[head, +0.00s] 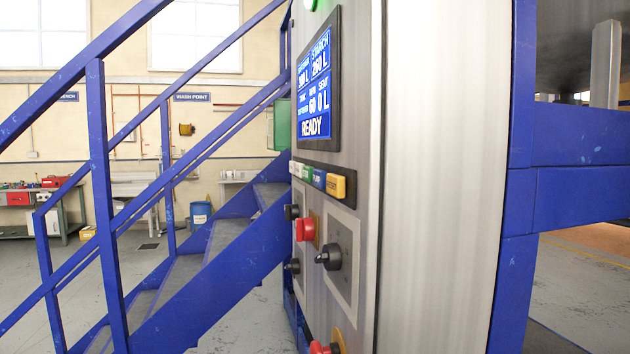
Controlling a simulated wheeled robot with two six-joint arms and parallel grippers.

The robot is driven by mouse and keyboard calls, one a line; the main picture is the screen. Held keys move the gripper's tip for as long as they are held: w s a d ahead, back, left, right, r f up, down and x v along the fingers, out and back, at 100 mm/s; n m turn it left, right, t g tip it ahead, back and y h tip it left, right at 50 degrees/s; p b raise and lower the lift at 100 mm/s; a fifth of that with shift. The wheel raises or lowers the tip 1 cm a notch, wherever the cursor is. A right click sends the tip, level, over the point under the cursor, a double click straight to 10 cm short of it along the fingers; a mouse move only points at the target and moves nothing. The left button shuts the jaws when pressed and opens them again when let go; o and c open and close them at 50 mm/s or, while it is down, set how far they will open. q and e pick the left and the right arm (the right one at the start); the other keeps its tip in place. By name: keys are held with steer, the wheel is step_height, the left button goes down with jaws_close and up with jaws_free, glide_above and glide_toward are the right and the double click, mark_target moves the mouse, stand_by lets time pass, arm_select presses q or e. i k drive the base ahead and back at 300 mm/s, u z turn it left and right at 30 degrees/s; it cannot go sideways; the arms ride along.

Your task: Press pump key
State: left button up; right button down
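A row of small coloured keys sits on a dark strip on the steel control panel (350,225), seen at a steep angle. The blue key (319,179) carries small lettering that seems to read PUMP. To its right is a yellow key (336,186), and to its left a green key (307,173) and whitish keys (298,169). Above them a blue screen (318,80) shows figures and the word READY. Neither of my grippers is in view.
Below the keys are a red button (305,229), a black rotary knob (329,257) and a lower red button (325,347). Blue-railed stairs (205,255) stand left of the panel. Blue beams (575,195) stand at the right. A workbench (40,210) is far left.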

mark_target(319, 176)
steer(key=z, duration=3.8)
steer(key=k, duration=2.5)
steer(key=u, duration=1.35)
